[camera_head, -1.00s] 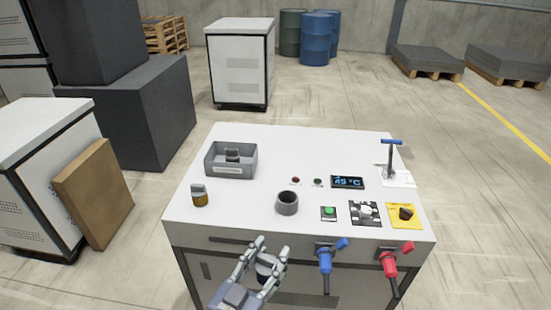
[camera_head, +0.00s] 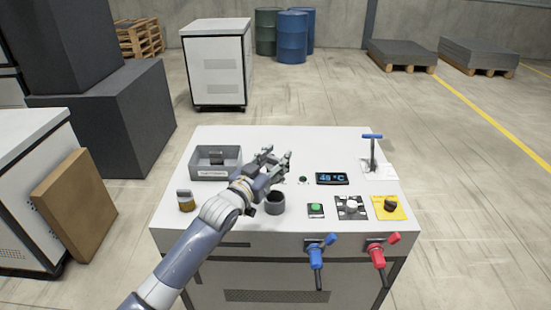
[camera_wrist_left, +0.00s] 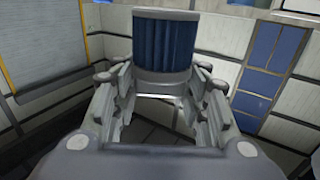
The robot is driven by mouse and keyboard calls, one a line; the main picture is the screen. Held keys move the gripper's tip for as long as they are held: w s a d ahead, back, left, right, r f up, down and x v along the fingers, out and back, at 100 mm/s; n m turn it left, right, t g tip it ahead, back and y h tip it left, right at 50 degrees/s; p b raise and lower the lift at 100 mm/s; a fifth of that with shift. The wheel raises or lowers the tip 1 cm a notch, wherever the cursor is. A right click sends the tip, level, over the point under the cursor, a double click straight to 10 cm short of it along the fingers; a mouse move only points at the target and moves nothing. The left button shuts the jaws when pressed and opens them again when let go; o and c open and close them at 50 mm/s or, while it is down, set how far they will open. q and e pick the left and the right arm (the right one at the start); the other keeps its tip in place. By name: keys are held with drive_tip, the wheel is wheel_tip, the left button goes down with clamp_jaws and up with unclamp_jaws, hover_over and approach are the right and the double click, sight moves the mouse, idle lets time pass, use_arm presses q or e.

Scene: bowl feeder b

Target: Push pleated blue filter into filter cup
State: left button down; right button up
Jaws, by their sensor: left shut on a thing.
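The pleated blue filter (camera_wrist_left: 165,42) shows in the left wrist view as an upright cylinder with pale end caps. My left gripper (camera_wrist_left: 164,80) is shut on it, with one finger on each side. In the head view my left gripper (camera_head: 276,162) is over the bench top, just behind and above the dark round cup (camera_head: 275,204), which looks like the filter cup. The filter cannot be made out clearly there. The filter is apart from the cup as far as I can see. My wrist hides part of the cup's left side. My right gripper is not in view.
To the right are a display (camera_head: 332,179), a green button (camera_head: 316,208), a yellow-plated knob (camera_head: 389,205) and a blue-handled lever (camera_head: 372,150).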

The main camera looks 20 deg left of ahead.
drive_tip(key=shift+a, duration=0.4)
use_arm(q)
drive_tip(key=shift+r, duration=0.1)
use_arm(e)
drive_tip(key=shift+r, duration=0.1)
use_arm(q)
drive_tip(key=shift+p, duration=0.3)
drive_tip(key=shift+f+b, duration=0.7)
drive_tip(key=shift+f, duration=0.3)
drive_tip(key=shift+f+b, duration=1.25)
drive_tip(key=shift+f, duration=0.8)
drive_tip(key=shift+r, duration=0.1)
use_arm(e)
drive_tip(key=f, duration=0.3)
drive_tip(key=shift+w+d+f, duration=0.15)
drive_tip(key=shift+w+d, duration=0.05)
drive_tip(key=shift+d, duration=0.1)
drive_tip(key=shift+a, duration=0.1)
use_arm(q)
drive_tip(key=shift+p, duration=0.3)
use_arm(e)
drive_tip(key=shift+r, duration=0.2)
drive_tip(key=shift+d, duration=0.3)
